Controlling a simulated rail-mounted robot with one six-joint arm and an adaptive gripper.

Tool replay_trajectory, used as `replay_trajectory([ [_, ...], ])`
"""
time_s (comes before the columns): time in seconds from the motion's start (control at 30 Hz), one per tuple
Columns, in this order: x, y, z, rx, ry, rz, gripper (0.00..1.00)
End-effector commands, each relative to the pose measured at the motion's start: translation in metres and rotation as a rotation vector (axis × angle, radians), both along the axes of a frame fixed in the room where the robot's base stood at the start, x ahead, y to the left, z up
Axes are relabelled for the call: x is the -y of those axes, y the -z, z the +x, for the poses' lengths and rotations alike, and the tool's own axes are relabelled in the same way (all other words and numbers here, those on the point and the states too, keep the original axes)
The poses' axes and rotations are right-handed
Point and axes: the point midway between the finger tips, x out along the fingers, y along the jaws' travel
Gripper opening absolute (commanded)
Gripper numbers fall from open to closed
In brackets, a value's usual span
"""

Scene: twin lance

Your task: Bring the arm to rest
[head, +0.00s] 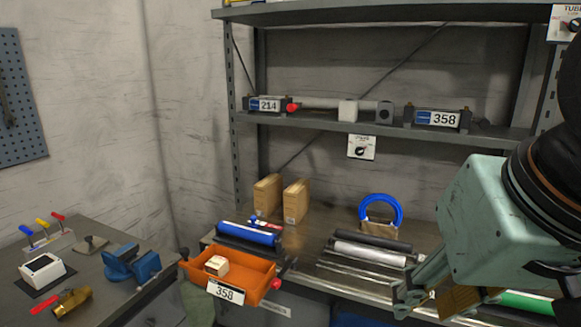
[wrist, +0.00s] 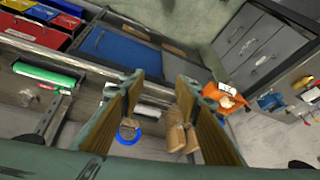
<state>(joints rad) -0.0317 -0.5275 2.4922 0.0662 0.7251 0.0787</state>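My arm comes in from the right edge of the head view, with its pale green wrist housing (head: 485,225) in front of the lower shelf. My gripper (head: 422,298) points down and left near the right part of that shelf. In the wrist view, my gripper (wrist: 160,78) has its two fingers apart, with brown pads facing each other. Nothing is held between them; only the background shows in the gap. How far the fingertips are from the shelf surface I cannot tell.
Rollers (head: 368,252) and a blue ring (head: 380,210) lie left of my gripper. Two cartons (head: 296,200) stand behind an orange bin (head: 228,276). A side bench holds a blue vise (head: 132,264). The upper shelf (head: 310,121) carries labelled blocks. A green roller (head: 525,302) lies at right.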

Motion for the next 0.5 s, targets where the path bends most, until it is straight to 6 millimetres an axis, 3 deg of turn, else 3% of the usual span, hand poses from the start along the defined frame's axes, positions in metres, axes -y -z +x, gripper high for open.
replay_trajectory([
  [0.1, 0.011, 0.002, -0.030, -0.044, -0.030, -0.042, 0.30],
  [0.23, 0.019, 0.005, -0.053, -0.082, -0.056, -0.073, 0.30],
  [0.5, 0.025, 0.007, -0.067, -0.107, -0.070, -0.094, 0.30],
])
